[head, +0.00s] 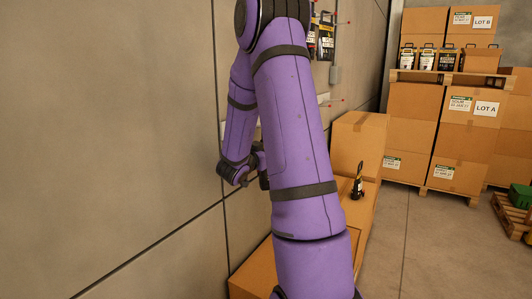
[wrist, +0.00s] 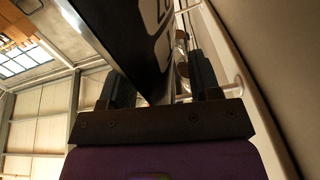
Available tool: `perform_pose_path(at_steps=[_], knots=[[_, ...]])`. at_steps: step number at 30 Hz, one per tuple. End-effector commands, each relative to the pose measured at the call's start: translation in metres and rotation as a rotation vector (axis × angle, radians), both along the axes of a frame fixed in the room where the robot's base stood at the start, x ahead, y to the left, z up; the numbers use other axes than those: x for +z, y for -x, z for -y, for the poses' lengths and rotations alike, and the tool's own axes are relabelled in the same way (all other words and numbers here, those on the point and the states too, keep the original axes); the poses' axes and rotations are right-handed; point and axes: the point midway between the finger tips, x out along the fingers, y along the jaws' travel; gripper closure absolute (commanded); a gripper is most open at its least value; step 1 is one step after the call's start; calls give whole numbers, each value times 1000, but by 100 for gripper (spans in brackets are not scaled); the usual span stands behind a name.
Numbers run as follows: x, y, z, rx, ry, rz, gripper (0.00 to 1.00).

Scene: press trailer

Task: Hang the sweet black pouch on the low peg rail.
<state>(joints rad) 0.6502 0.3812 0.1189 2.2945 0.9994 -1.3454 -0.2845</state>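In the wrist view a black pouch (wrist: 140,45) with white lettering stands close in front of my gripper (wrist: 160,88). Its lower edge reaches between the two fingers. The fingers are wide apart, and a gap shows between the pouch and the right finger. In the head view my arm hides the pouch and most of my gripper. A low rail (head: 323,98) with red-tipped pegs shows partly to the right of my arm, on the wall.
Pouches (head: 326,42) hang on a higher rail. Stacked cartons (head: 408,105) on pallets fill the back right.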

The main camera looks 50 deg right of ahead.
Motion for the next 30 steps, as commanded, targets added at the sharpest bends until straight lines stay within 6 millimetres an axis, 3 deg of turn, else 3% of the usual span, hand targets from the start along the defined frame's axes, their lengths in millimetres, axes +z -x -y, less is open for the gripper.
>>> perform_pose_path(at_steps=[8, 21, 30], knots=[[-1, 0, -7, 2, -4, -2, 43], [0, 5, -82, 4, 0, -1, 43], [-1, 7, -107, 1, -1, 0, 43]])
